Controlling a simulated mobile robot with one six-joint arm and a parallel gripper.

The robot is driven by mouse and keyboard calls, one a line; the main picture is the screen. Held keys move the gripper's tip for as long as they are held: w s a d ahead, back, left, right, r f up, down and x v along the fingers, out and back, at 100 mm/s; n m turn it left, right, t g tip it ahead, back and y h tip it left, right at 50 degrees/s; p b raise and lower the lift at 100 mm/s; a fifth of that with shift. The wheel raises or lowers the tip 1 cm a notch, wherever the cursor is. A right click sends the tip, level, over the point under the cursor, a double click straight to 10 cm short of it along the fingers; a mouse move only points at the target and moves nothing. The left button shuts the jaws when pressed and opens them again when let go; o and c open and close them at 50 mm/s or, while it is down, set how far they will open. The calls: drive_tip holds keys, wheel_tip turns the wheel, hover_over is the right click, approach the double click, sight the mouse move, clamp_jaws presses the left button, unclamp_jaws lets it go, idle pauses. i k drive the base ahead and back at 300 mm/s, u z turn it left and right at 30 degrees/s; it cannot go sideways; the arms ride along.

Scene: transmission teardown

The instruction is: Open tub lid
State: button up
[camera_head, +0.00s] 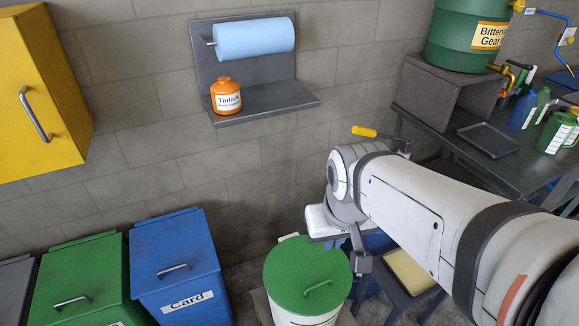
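The lid lies on the tub and has a small bar handle (317,287) on top. A pale tab shows at its back edge. My arm reaches in from the right. My gripper (361,262) is beside the lid's right edge, and one dark finger points down there. The rest of the gripper is hidden behind its own body, so its opening cannot be seen. I cannot tell whether it touches the lid.
A blue Card bin (178,250) and a green bin (80,275) stand left of the tub. A wall shelf (270,100) holds an orange pot (226,96) and a blue paper roll (253,39). A dark workbench (455,150) with containers stands at right.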

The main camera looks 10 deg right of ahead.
sight(303, 277)
drive_tip(key=u, duration=0.1)
drive_tip(key=k, duration=0.5)
drive_tip(key=z, duration=1.4)
drive_tip(key=k, duration=1.25)
drive_tip(key=u, duration=1.05)
drive_tip(key=i, duration=1)
